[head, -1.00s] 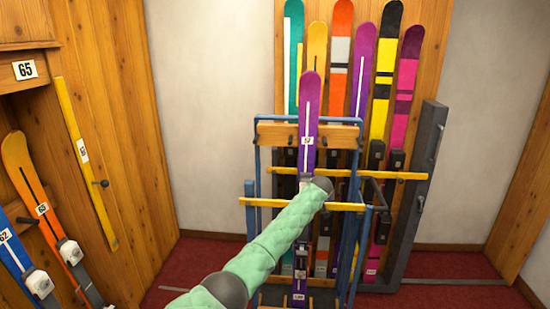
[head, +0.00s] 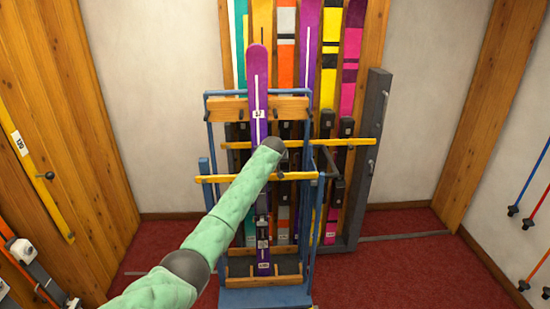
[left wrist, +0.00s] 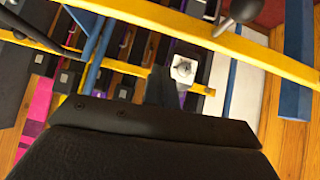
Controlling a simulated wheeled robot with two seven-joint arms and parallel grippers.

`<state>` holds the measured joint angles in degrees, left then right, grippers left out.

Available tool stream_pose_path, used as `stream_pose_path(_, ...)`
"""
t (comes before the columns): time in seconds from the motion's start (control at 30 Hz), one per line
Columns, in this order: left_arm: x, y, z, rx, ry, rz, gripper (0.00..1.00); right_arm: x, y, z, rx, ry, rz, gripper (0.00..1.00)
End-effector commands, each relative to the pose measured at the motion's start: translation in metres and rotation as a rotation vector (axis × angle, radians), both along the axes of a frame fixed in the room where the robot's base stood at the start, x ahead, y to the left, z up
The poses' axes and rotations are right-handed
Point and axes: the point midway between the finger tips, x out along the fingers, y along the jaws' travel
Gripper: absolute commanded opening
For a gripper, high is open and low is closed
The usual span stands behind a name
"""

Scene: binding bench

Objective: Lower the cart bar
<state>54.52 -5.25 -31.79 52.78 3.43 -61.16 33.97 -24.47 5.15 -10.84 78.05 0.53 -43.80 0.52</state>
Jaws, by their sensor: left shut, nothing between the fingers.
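The blue cart (head: 206,130) stands in front of the ski rack with a purple ski (head: 256,75) upright on it. A yellow cart bar (head: 222,179) runs roughly level across the cart's front, and its left end is at a short blue post (head: 205,167). My left arm reaches to the cart, its wrist just above the bar. My left gripper is hidden behind the arm in the head view. In the left wrist view its dark fingers (left wrist: 163,88) are shut and empty. A yellow bar (left wrist: 200,35) with a dark knob (left wrist: 237,15) shows there too. My right gripper is out of view.
Several skis (head: 352,60) lean on the rack behind, with a second yellow bar (head: 355,142) reaching a grey post (head: 369,150). A yellow wall bar (head: 30,165) is at left, blue and red poles (head: 527,215) at right. Red carpet (head: 410,270) is clear at right.

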Motion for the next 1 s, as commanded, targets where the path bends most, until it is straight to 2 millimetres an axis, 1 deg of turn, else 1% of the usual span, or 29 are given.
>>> stream_pose_path(0.13,-0.009,0.000,0.007,-0.002,-0.001,-0.001,0.00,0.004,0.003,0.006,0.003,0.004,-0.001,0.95)
stream_pose_path(0.2,-0.015,-0.001,0.012,-0.003,-0.002,-0.001,0.00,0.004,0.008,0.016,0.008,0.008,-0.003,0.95)
stream_pose_path(0.27,-0.020,-0.001,0.018,-0.003,-0.003,-0.001,0.00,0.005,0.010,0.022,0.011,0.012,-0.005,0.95)
stream_pose_path(0.5,-0.045,0.000,0.043,-0.002,-0.003,0.000,0.00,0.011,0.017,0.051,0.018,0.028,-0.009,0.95)
stream_pose_path(0.6,-0.052,0.000,0.051,-0.001,-0.003,0.000,0.00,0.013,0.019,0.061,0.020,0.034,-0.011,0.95)
stream_pose_path(0.8,-0.059,0.000,0.059,-0.001,-0.002,0.000,0.00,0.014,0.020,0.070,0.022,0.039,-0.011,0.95)
stream_pose_path(1.0,-0.059,0.000,0.060,-0.001,-0.001,0.001,0.00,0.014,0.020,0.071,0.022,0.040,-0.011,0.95)
